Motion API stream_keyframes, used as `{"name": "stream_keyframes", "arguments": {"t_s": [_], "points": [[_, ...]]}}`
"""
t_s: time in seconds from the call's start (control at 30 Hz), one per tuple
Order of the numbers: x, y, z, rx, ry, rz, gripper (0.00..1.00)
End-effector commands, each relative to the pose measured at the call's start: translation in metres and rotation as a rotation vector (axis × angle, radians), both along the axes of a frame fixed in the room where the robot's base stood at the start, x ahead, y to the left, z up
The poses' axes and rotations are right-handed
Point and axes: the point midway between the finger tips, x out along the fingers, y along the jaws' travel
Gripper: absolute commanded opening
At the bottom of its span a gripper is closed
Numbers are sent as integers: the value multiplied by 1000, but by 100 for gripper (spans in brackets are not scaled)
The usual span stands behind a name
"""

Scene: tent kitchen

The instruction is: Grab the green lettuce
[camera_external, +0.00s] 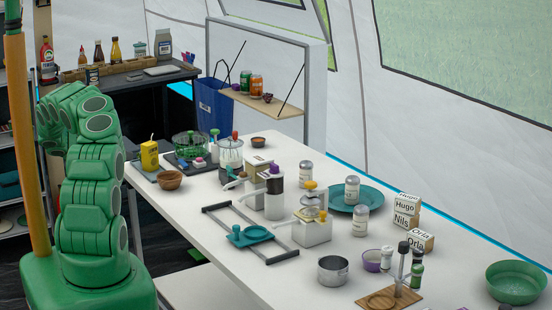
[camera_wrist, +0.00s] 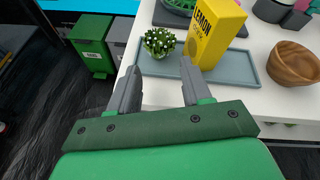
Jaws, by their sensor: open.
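The green lettuce (camera_wrist: 159,42) is a small, frilly, pale-tipped clump at the near left end of a grey-blue tray (camera_wrist: 235,72) in the wrist view. It stands just left of a yellow lemon carton (camera_wrist: 215,35). My gripper (camera_wrist: 160,67) is open and empty, with its two grey fingers apart. The lettuce appears just beyond the fingertips, roughly between them, and apart from them. In the external view my green arm (camera_external: 90,185) rises at the left; its gripper is hidden, and I cannot make out the lettuce there.
A wooden bowl (camera_wrist: 293,64) stands right of the tray. The white table (camera_external: 205,215) holds several jars, dispensers and dishes to the right. Green and grey bins (camera_wrist: 92,42) stand on the dark floor beyond the table edge.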

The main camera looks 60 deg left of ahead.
Motion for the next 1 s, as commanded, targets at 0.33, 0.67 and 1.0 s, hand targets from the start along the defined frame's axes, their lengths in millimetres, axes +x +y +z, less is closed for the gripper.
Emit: {"name": "stream_keyframes", "arguments": {"t_s": [0.33, 0.67, 1.0], "points": [[29, 3, -8, 2, 0, -1, 48], [65, 7, -21, 0, 2, 0, 48], [69, 7, -22, 0, 0, 0, 44]]}}
